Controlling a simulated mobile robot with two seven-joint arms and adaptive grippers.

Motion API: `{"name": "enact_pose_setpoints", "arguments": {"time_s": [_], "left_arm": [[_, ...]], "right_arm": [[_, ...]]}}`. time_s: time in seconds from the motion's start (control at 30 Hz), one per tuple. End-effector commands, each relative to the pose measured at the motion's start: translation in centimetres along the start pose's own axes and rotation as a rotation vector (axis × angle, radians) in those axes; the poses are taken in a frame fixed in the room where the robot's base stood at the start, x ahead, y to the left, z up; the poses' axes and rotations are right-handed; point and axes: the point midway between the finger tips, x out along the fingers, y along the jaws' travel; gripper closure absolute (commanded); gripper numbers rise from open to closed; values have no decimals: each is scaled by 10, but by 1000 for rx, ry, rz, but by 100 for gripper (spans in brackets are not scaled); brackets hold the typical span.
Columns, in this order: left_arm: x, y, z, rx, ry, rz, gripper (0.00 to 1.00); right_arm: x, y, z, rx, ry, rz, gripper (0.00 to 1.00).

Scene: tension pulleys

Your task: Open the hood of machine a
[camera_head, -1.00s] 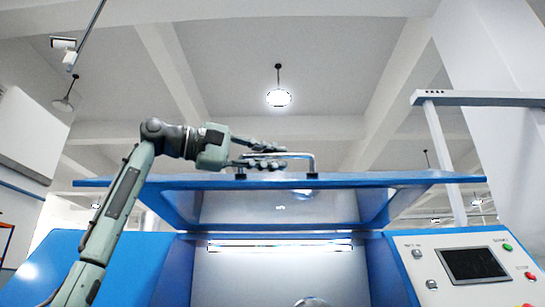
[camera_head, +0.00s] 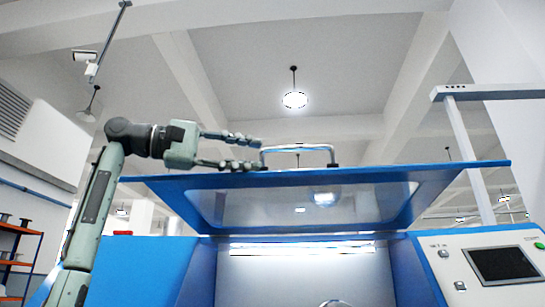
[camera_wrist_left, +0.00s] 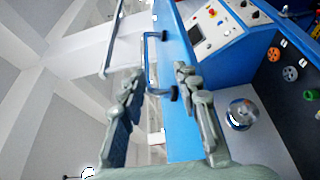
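The blue hood (camera_head: 440,174) of the machine is raised, with its underside window facing me and a lit interior below it. Its metal handle (camera_head: 298,149) stands on the hood's front edge. The hood's blue edge (camera_wrist_left: 180,130) also shows there. My right gripper is in neither current view.
The machine's control panel (camera_head: 490,262) with screen and buttons is at the right. An orange and blue shelf (camera_head: 18,250) stands at far left. A white post with a crossbar (camera_head: 470,150) rises behind the hood. Above the hood is free room.

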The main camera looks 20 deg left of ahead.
Motion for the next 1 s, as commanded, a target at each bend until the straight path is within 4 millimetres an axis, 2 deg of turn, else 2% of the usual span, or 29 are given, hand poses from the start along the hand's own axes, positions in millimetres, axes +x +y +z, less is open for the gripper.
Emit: {"name": "enact_pose_setpoints", "arguments": {"time_s": [0.03, 0.2, 0.6, 1.0], "left_arm": [[-8, 0, 0, 0, 1, 0, 68], [-20, 0, 0, 0, 0, -1, 68], [-24, 0, 0, 0, 0, -1, 68], [-50, 7, -2, 0, 1, 0, 68]], "right_arm": [[0, 0, 0, 0, 0, 0, 60], [0, 0, 0, 0, 0, 0, 60], [0, 0, 0, 0, 0, 0, 60], [0, 0, 0, 0, 1, 0, 60]]}}
